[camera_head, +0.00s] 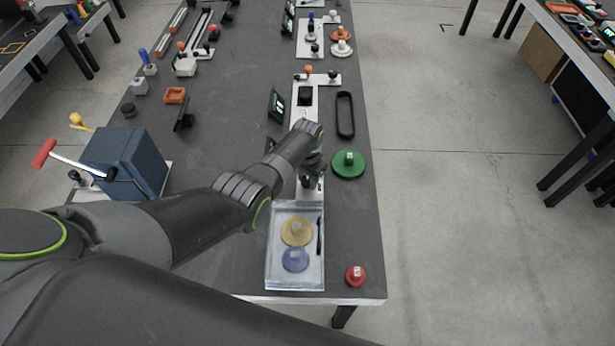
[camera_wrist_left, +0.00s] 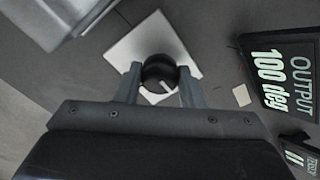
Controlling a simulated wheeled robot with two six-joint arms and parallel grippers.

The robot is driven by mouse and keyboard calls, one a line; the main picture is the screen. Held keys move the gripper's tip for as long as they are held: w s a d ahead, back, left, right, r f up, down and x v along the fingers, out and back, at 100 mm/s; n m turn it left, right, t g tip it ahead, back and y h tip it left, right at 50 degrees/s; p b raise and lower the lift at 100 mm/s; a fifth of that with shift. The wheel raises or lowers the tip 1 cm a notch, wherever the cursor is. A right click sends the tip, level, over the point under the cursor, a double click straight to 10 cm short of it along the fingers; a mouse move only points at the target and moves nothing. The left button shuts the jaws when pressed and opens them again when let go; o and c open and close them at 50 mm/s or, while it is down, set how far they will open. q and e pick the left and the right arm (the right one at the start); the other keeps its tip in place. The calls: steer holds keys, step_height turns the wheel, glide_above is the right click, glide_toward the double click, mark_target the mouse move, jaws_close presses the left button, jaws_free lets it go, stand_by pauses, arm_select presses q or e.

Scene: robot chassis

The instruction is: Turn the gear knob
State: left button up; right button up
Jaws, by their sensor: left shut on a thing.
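The gear knob (camera_wrist_left: 159,69) is round and black with a white pointer mark. It stands on a square white plate (camera_wrist_left: 128,48) in the left wrist view. My left gripper (camera_wrist_left: 160,84) has one finger on each side of the knob and is shut on it. A black display (camera_wrist_left: 286,75) beside it reads "OUTPUT 100 deg". In the head view my left gripper (camera_head: 309,168) is over the white panel strip near the table's middle, and the wrist hides the gripped knob there. My right gripper is not in view.
A clear tray (camera_head: 273,270) with yellow and blue discs lies in front of the gripper. A green disc (camera_head: 348,172) is to its right, with a red knob (camera_head: 355,280) near the front edge. A blue box with a red-handled crank (camera_head: 125,160) stands left.

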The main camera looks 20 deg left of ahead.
mark_target(307, 179)
arm_select(q)
steer(key=shift+m, duration=0.4)
steer(key=o, duration=1)
steer(key=shift+r+p, duration=0.35)
steer(key=shift+r, duration=0.35)
step_height(307, 179, up, 5)
steer(key=shift+f+p, duration=0.1)
steer(key=shift+p, duration=0.45)
step_height(307, 179, up, 11)
steer(key=shift+b, duration=0.45)
